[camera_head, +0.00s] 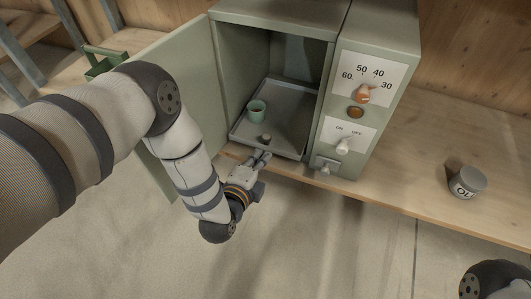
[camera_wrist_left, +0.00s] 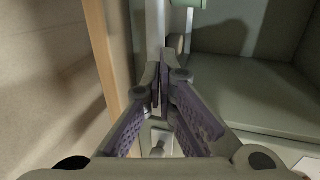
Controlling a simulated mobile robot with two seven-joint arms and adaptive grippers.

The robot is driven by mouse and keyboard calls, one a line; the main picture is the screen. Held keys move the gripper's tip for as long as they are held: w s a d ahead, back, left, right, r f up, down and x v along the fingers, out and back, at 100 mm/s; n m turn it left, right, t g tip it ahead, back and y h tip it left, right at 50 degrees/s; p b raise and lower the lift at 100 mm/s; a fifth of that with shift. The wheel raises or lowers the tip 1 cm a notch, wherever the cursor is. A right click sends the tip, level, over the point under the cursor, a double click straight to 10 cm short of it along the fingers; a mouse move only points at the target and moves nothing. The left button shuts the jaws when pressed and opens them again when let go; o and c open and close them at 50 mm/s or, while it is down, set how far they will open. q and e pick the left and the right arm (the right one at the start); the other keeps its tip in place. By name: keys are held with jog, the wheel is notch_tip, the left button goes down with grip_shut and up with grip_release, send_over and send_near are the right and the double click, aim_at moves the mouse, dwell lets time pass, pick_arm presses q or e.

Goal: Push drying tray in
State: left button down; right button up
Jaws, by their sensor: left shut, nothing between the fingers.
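The drying tray (camera_head: 290,112) is a grey, shallow tray inside the open green cabinet (camera_head: 245,38). It bears a small teal cup (camera_head: 257,107) and has a small round knob (camera_head: 265,138) near its front edge. My left gripper (camera_head: 264,158) is shut and empty, close in front of the tray's front edge by the knob. In the left wrist view the shut fingers (camera_wrist_left: 161,88) point at a pale upright strip, with part of the green cup (camera_wrist_left: 188,3) at the top. I cannot tell whether the fingertips touch the tray. My right gripper is out of view.
The cabinet door (camera_head: 170,90) stands open on the left, behind my left arm. The control panel (camera_head: 362,100) with dial and switch is right of the opening.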

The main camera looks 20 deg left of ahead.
pick_arm(q)
jog(key=shift+w+d+r+b, duration=0.1)
jog(key=shift+w+b, duration=0.25)
jog(key=shift+w, duration=1.05)
